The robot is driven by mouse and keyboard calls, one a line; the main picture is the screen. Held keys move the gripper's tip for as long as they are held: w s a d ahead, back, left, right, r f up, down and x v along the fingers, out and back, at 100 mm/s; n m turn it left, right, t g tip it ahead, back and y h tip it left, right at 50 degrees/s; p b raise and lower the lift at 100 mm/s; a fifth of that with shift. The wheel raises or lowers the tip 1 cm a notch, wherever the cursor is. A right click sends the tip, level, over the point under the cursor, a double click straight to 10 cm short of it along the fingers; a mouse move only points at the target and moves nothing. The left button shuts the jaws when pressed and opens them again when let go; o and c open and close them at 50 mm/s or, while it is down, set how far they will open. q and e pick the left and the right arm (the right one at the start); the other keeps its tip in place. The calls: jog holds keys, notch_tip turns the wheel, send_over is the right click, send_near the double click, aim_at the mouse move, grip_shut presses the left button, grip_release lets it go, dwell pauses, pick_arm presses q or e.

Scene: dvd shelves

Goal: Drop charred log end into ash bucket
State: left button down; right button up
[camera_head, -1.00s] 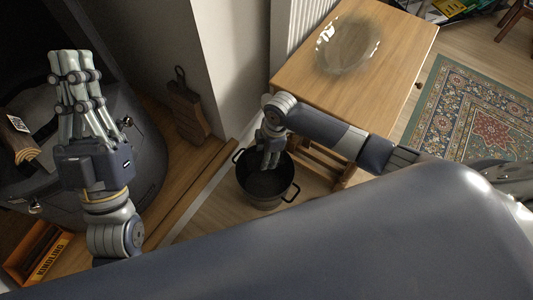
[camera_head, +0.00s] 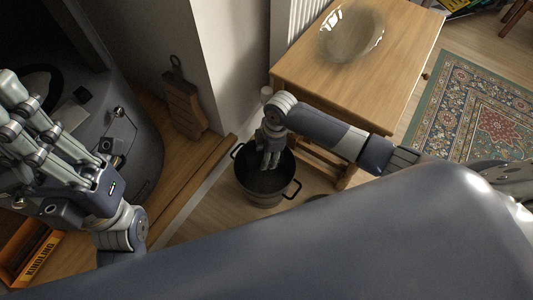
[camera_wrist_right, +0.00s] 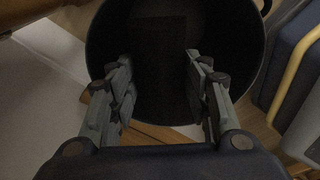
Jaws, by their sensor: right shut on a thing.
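The ash bucket (camera_head: 257,198) is a dark round pot with two side handles, standing on the floor beside the wooden table. My right gripper (camera_head: 270,162) points down over its opening. In the right wrist view, my right gripper (camera_wrist_right: 158,88) is shut on a dark block between its fingers, the charred log end (camera_wrist_right: 158,45). The block is almost black against the bucket's dark inside (camera_wrist_right: 228,50), so its lower end and height above the bottom cannot be told. My left gripper (camera_head: 12,112) is at the left edge by the dark stove, its fingertips partly out of frame.
The wooden table (camera_head: 385,70) with a glass bowl (camera_head: 352,32) stands behind my right arm. An orange kindling box (camera_head: 38,262) is at lower left. A wooden board (camera_head: 184,104) leans on the wall. A low wooden edge (camera_head: 195,180) runs left of the bucket.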

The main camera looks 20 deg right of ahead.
jog(key=o, duration=1.2)
jog(key=shift+c, duration=0.2)
notch_tip(320, 180, up, 12)
jog(key=d, duration=0.1)
jog(key=shift+d, duration=0.4)
